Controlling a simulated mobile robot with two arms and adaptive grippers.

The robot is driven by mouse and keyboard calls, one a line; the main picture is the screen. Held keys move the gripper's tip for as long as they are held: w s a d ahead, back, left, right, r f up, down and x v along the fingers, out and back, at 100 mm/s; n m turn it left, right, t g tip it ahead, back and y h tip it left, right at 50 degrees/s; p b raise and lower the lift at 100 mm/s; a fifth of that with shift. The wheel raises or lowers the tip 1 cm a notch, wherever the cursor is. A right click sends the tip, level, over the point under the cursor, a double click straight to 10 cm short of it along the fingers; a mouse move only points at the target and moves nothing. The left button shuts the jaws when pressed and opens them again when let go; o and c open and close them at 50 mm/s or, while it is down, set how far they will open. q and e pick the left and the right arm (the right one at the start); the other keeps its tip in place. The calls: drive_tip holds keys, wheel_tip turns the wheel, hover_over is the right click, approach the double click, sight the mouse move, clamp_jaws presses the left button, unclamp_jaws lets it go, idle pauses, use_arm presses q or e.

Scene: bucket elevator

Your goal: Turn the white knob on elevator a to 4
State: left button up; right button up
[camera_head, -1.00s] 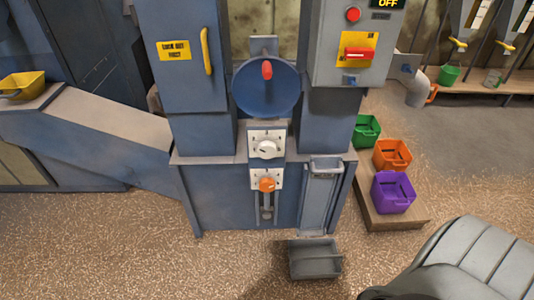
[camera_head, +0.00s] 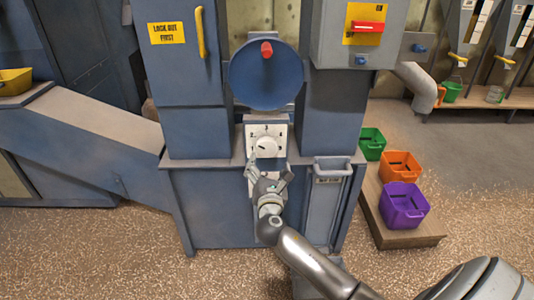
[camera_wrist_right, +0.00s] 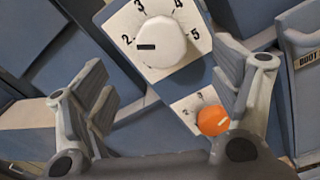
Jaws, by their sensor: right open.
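The white knob (camera_head: 266,146) sits on a white square dial plate below the blue disc on the elevator. My right gripper (camera_head: 268,174) is open and empty, just below and in front of the knob. In the wrist view its two fingers stand apart, the knob above and between them, with no contact visible. My left gripper is not in view.
An orange knob (camera_wrist_right: 213,121) on a lower dial plate is near my right finger; my gripper hides it in the head view. A blue disc (camera_head: 265,75) with a red handle is above. Green, orange and purple bins (camera_head: 403,206) stand at right.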

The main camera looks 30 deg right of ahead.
sight(267, 150)
drive_tip(key=b+x, duration=0.1)
drive_tip(key=x, duration=0.7)
drive_tip(key=shift+w+d+f, duration=0.15)
drive_tip(key=shift+w, duration=0.2)
drive_tip(key=shift+b+x, duration=0.35)
drive_tip(key=shift+x, duration=0.45)
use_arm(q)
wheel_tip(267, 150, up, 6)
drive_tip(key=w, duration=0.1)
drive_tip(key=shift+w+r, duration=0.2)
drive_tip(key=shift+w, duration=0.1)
use_arm(e)
drive_tip(key=c, duration=1)
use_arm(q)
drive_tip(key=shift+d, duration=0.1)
use_arm(e)
drive_tip(key=shift+c, duration=0.2)
